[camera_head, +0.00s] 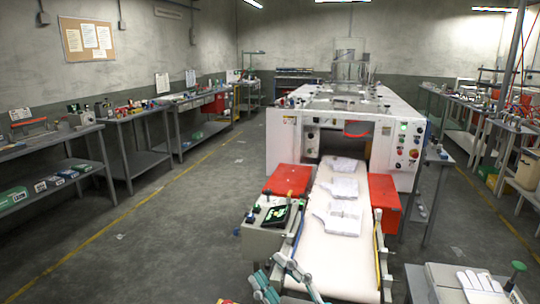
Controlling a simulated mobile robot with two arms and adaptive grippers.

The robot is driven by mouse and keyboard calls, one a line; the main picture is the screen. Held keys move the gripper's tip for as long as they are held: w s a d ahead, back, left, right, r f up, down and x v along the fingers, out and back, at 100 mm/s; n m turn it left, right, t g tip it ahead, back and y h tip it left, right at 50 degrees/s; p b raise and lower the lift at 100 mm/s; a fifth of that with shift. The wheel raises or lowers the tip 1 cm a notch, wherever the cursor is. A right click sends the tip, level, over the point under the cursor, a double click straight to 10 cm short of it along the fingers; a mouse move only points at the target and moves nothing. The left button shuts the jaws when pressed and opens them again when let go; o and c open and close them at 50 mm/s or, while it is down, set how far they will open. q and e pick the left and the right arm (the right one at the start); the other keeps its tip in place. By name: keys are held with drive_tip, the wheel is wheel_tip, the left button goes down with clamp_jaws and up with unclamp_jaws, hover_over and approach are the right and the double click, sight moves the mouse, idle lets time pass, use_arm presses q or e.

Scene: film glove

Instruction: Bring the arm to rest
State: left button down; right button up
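My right gripper (272,276) shows at the bottom centre, in front of the near end of a white conveyor belt (336,260). Its grey-teal fingers are spread with a gap between them, and I see nothing held in it. The lower part of the gripper and its arm are cut off by the bottom edge. My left gripper is not in view.
White glove-shaped pieces (343,188) lie on the belt, which runs from a large white machine (400,120). A control box (265,215) stands left of the belt. A station with a white glove (478,283) is at bottom right.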

drive_tip(key=w+d+f+m+t+h, duration=0.35)
drive_tip(key=d+f+m+h, duration=0.85)
drive_tip(key=d+m+h, duration=0.4)
drive_tip(key=s+d+f+m+g+h, duration=0.1)
drive_tip(key=s+f+g+h, duration=0.15)
drive_tip(key=f, duration=0.25)
drive_tip(key=s+d+f+m+g+h, duration=0.1)
drive_tip(key=d+f+g, duration=0.1)
drive_tip(key=f+g, duration=0.25)
drive_tip(key=s+f+g+y, duration=0.1)
drive_tip(key=s+f+g, duration=0.4)
drive_tip(key=s, duration=0.4)
drive_tip(key=s+f+g+y, duration=0.1)
drive_tip(key=s+f+g, duration=0.2)
drive_tip(key=s+f, duration=0.55)
wheel_tip(320, 180, down, 28)
drive_tip(key=s+g+b, duration=0.2)
drive_tip(key=b, duration=0.2)
drive_tip(key=s+d+f+b, duration=0.1)
drive_tip(key=s+f, duration=0.7)
drive_tip(key=f, duration=0.2)
drive_tip(key=s+d+f+g+b, duration=0.1)
drive_tip(key=s+d+f+b, duration=0.1)
drive_tip(key=s+f, duration=0.6)
wheel_tip(320, 180, down, 2)
drive_tip(key=shift+d+f+n+h, duration=0.25)
drive_tip(key=shift+n+h, duration=0.1)
drive_tip(key=shift+n, duration=0.05)
